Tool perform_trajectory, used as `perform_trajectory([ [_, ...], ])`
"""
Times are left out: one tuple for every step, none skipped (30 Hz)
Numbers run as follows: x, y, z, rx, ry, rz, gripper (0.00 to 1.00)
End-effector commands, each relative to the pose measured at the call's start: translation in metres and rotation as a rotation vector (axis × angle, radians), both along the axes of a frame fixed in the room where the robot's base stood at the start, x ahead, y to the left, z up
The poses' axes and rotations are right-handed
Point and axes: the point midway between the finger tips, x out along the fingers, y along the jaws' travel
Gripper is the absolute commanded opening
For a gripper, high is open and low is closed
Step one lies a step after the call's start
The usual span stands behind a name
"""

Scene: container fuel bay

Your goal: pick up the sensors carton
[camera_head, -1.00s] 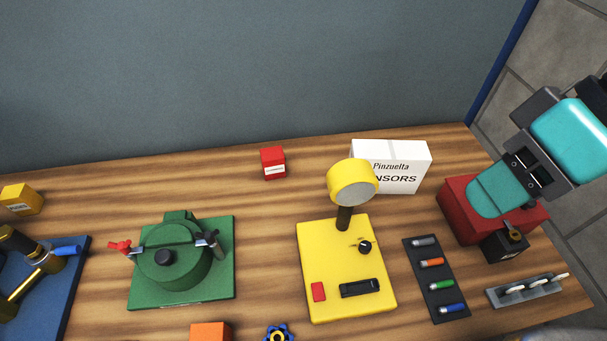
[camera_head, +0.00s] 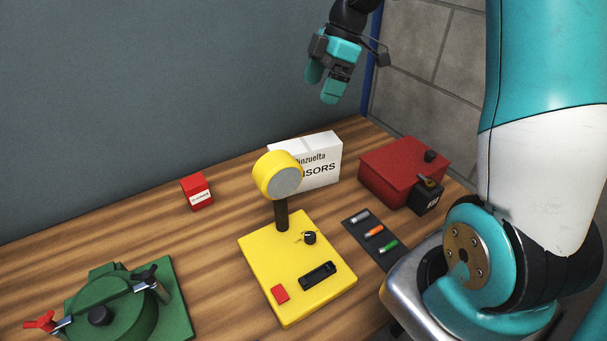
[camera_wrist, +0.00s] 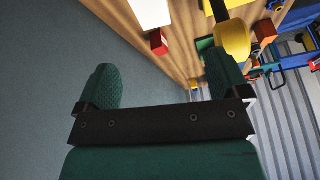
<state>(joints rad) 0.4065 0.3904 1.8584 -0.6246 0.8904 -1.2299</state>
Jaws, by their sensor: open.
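The sensors carton (camera_head: 322,160) is a white box with black lettering, standing upright on the wooden bench near the back wall. Its left part is hidden behind the round yellow head of the yellow device in the head view. In the wrist view a plain white face, likely the carton (camera_wrist: 151,13), shows at the top edge, cut off. My gripper (camera_head: 322,84) is open and empty, with teal fingers, above and behind the carton, close to the wall. Its fingers (camera_wrist: 163,88) also show spread apart in the wrist view, with nothing between them.
The yellow device (camera_head: 297,268) with its upright post stands just in front of the carton. A small red box (camera_head: 197,192) lies to the left, and a larger red box (camera_head: 397,170) to the right. The blue-grey wall (camera_head: 120,100) rises behind the bench.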

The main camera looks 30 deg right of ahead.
Motion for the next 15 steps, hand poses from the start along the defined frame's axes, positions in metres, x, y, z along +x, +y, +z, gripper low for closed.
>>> perform_trajectory([
  [0.005,-0.015,-0.01,0.001,-0.013,0.023,0.94],
  [0.008,-0.021,-0.012,0.0,-0.021,0.037,0.94],
  [0.009,-0.025,-0.016,0.001,-0.026,0.05,0.94],
  [0.01,-0.025,-0.019,0.001,-0.029,0.058,0.94],
  [0.011,-0.025,-0.022,0.002,-0.031,0.062,0.94],
  [0.011,-0.023,-0.028,0.002,-0.03,0.066,0.94],
  [0.011,-0.02,-0.033,0.002,-0.031,0.067,0.94],
  [0.011,-0.017,-0.038,0.0,-0.029,0.067,0.94],
  [0.012,-0.013,-0.046,0.002,-0.029,0.067,0.94],
  [0.013,-0.011,-0.053,0.001,-0.028,0.065,0.94],
  [0.013,-0.008,-0.059,0.002,-0.028,0.067,0.94],
  [0.014,-0.004,-0.068,0.002,-0.028,0.067,0.94],
  [0.014,-0.002,-0.074,0.002,-0.027,0.066,0.94],
  [0.014,0.001,-0.08,0.002,-0.028,0.067,0.94],
  [0.015,0.004,-0.089,0.001,-0.028,0.066,0.94],
])
